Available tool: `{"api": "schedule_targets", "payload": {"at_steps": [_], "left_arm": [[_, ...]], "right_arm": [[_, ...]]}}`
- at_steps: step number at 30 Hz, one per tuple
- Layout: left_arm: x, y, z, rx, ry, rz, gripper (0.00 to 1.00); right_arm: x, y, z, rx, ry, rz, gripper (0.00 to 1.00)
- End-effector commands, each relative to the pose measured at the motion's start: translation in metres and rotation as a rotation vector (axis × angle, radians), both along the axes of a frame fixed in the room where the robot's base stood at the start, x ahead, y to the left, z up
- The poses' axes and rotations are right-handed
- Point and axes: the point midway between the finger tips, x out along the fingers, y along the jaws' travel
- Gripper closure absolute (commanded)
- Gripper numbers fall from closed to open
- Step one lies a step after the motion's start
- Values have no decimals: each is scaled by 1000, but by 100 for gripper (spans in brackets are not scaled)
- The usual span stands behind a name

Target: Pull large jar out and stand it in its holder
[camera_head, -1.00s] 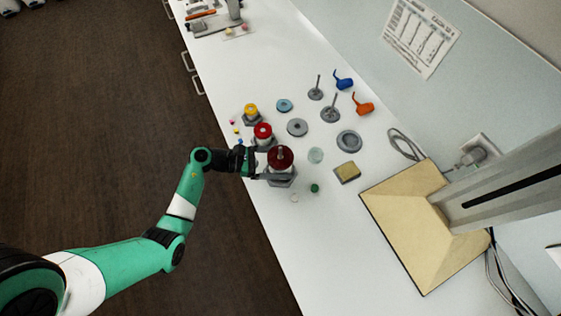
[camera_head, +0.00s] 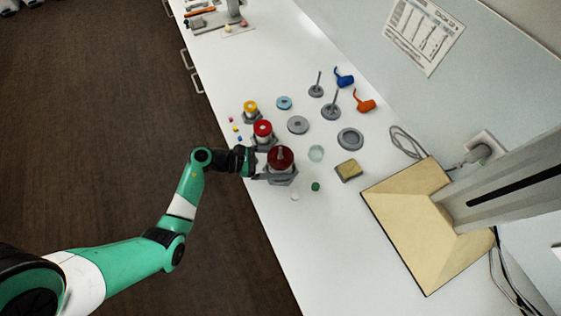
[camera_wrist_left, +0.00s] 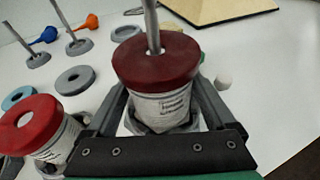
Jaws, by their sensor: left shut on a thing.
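The large jar (camera_head: 281,155) has a dark red lid and a white labelled body, with a grey rod rising from its lid. It also shows in the left wrist view (camera_wrist_left: 158,62), upright between my fingers. My left gripper (camera_head: 266,171) is shut on the jar from the left; its fingers (camera_wrist_left: 165,105) flank the body below the lid. A grey holder (camera_head: 284,181) shows around the jar's foot; how deep the jar sits in it is hidden. My right gripper is not in view.
A smaller red-lidded jar (camera_head: 263,128) stands close beside my gripper, and a yellow-topped jar (camera_head: 250,107) is beyond it. Grey rings, rod stands, a sponge (camera_head: 348,170) and a green piece (camera_head: 316,187) lie to the right. The near counter is clear.

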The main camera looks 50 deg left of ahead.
Motion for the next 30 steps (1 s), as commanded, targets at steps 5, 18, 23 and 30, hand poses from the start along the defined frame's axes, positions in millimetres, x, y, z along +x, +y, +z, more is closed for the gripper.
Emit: {"api": "schedule_targets", "payload": {"at_steps": [5, 18, 23, 30], "left_arm": [[0, 0, -4, 0, -1, 0, 78], [0, 0, -6, 0, 0, 0, 0], [-1, 1, -4, -1, 0, 1, 0], [-14, 11, 5, -1, 0, 1, 0]], "right_arm": [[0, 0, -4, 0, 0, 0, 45], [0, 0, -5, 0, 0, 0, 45], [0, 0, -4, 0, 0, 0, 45], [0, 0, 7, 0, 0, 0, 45]]}}
